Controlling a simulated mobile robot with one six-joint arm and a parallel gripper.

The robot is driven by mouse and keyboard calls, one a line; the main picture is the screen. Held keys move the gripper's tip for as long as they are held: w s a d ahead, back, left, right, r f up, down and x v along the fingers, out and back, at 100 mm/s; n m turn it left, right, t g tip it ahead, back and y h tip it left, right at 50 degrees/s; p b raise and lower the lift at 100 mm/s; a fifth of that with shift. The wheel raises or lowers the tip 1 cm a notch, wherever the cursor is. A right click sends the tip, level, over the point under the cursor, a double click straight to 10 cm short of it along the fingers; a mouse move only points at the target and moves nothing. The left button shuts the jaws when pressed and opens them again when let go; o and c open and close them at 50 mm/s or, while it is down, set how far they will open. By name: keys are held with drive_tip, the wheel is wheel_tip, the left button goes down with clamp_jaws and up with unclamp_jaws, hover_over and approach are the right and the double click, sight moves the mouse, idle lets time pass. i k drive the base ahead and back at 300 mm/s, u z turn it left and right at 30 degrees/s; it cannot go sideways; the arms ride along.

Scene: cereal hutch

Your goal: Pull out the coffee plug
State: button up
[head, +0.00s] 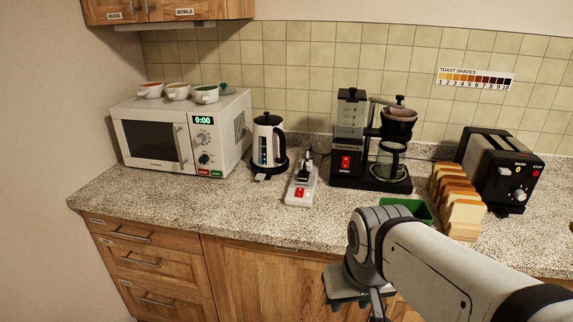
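A white power strip (298,192) with a red switch lies on the counter between the kettle and the coffee maker. A dark plug (304,168) stands in its far part; a cord seems to run from there toward the back. I cannot tell for sure which appliance it feeds. The black coffee maker (349,140), with a red switch and a glass jug, stands right of the strip. My gripper (350,302) hangs in front of the counter, below and right of the strip, pointing down and away from the plug. Its fingers are mostly hidden or cut off by the lower edge.
A white kettle (266,139) stands left of the strip. A microwave (183,130) with several cups on top is farther left. Bread slices (457,203), a green container (407,207) and a black toaster (502,167) are at right. The counter's front left is clear.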

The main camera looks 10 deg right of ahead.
sight(303, 177)
drive_tip(key=z, duration=0.05)
drive_tip(key=i, duration=0.9)
drive_tip(key=u, duration=0.05)
